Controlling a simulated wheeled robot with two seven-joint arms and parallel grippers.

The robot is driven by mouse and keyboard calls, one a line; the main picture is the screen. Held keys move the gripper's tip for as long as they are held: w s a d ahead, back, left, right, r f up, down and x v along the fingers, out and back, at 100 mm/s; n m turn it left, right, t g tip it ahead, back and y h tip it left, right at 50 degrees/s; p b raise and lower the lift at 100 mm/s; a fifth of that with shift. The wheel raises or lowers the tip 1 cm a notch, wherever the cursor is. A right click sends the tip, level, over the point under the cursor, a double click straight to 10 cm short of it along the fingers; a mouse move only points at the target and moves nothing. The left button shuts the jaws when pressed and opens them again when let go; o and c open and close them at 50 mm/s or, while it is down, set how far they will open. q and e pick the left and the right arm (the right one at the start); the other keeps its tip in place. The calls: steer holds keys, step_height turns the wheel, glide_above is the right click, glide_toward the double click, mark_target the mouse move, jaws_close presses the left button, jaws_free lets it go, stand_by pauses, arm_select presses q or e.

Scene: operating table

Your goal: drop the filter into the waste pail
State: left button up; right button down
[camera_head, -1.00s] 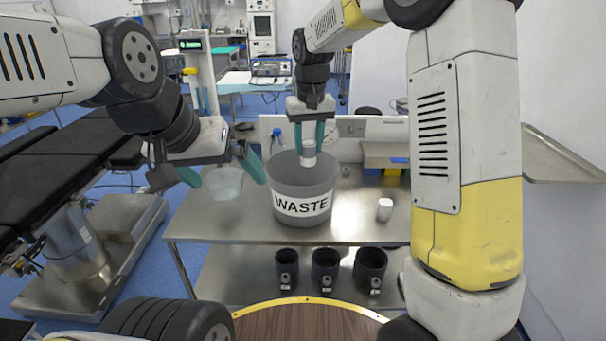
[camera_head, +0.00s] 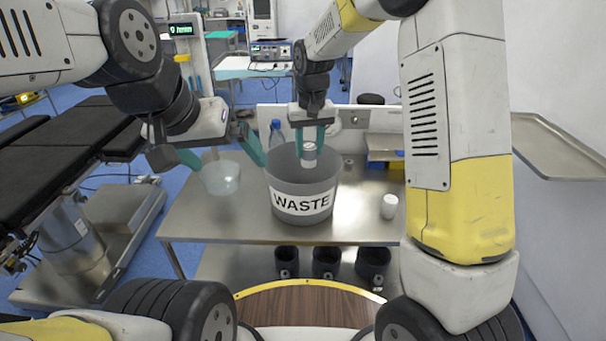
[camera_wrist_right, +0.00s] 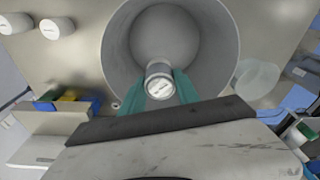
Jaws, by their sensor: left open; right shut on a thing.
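The filter, a small white and grey cylinder (camera_head: 309,156), is held by my right gripper (camera_head: 310,143) over the opening of the grey waste pail (camera_head: 280,180), marked WASTE. The right wrist view shows the filter (camera_wrist_right: 159,78) between the teal fingers, seen against the inside of the pail (camera_wrist_right: 228,45) near its rim. The filter's lower end looks close to rim height; its exact depth is unclear. My left gripper (camera_head: 228,160) is open and empty, left of the pail, in front of or above a translucent bowl (camera_head: 221,180).
The pail stands on a steel table (camera_head: 350,215). A white cup (camera_head: 389,206) stands to its right and a blue bottle (camera_head: 276,133) behind it. Dark mugs (camera_head: 326,262) are on the lower shelf. A padded operating table (camera_head: 70,140) is at left.

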steer(key=shift+f, duration=0.1)
steer(key=c, duration=0.8)
jaws_free()
steer(key=r, duration=0.5)
steer(key=s+r, duration=0.1)
steer(key=r, duration=0.1)
steer(key=shift+d+r, duration=0.1)
steer(key=shift+r, duration=0.25)
